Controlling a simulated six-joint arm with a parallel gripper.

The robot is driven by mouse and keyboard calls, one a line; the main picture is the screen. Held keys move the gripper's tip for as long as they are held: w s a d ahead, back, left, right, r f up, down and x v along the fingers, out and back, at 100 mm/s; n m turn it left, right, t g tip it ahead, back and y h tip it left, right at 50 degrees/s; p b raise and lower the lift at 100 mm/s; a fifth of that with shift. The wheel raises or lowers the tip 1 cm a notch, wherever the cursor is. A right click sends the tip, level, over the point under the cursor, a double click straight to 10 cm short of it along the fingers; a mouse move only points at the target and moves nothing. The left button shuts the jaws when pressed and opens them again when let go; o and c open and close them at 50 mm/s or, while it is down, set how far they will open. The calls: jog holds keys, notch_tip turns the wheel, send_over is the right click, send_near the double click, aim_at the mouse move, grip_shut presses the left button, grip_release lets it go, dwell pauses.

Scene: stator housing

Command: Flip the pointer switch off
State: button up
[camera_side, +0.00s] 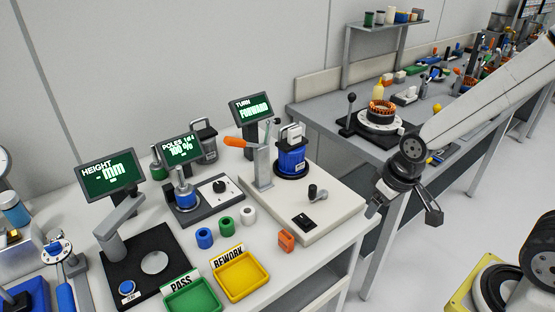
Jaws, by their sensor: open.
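A black rotary knob (219,186), which looks like the pointer switch, sits on a white plate on a dark base unit, in front of the display reading "POLES 1&4 100 %". Its pointer is too small for me to read its setting. My gripper (402,212) is open and empty, to the right of the white bench and well apart from the knob. Nothing hides the knob.
Blue, green and white rings (227,223) lie before the base unit. A green PASS tray (193,296) and yellow REWORK tray (240,288) line the front.

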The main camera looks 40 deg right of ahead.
jog(key=shift+w, duration=0.25)
jog(key=c, duration=0.7)
jog(key=shift+w+a, duration=0.1)
jog(key=shift+w, duration=0.2)
grip_shut()
jog(key=w+a+r+g, duration=0.1)
jog(key=w+a+g, duration=0.2)
jog(key=w, duration=0.6)
jog(key=w+a+r+g, duration=0.1)
jog(key=w+a+g, duration=0.2)
jog(key=w, duration=0.7)
jog(key=shift+w+g, duration=0.25)
jog(key=shift+g, duration=0.25)
jog(key=shift+a, duration=0.1)
